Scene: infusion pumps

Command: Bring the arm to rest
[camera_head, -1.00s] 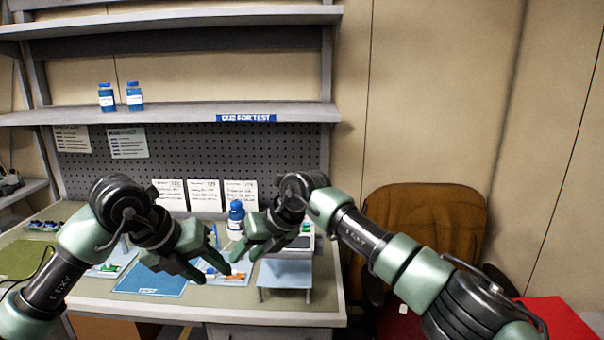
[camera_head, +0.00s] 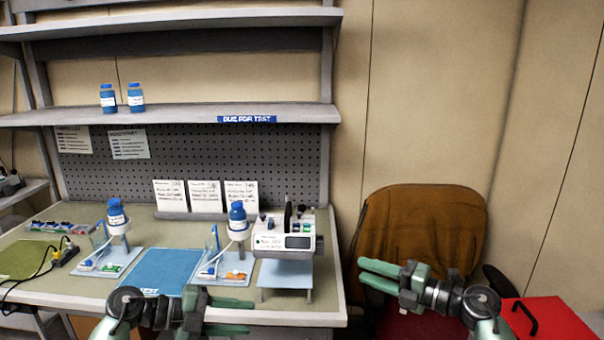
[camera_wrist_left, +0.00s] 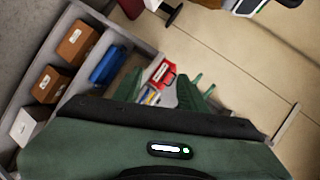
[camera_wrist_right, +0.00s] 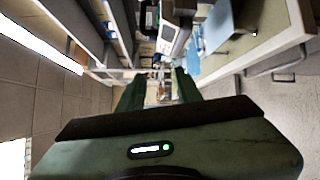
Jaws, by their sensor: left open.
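My left gripper (camera_head: 240,316) is low at the front edge of the bench, its two fingers apart and pointing right, with nothing between them. Its fingers also show in the left wrist view (camera_wrist_left: 192,84). My right gripper (camera_head: 364,273) is right of the bench, in front of the brown chair, its fingers pointing left. In the right wrist view its fingers (camera_wrist_right: 158,82) stand apart with nothing between them. Both arms are low and clear of the bench top. A white pump (camera_head: 284,241) stands on a light blue stand (camera_head: 285,275) at the bench's right.
The bench (camera_head: 90,289) carries a blue mat (camera_head: 160,270), two blue-capped bottles (camera_head: 117,216) (camera_head: 238,218) on stands and a green mat (camera_head: 22,260) with a cable. A brown chair (camera_head: 425,220) and a red surface (camera_head: 548,318) are at right. Two blue bottles (camera_head: 121,98) stand on the shelf.

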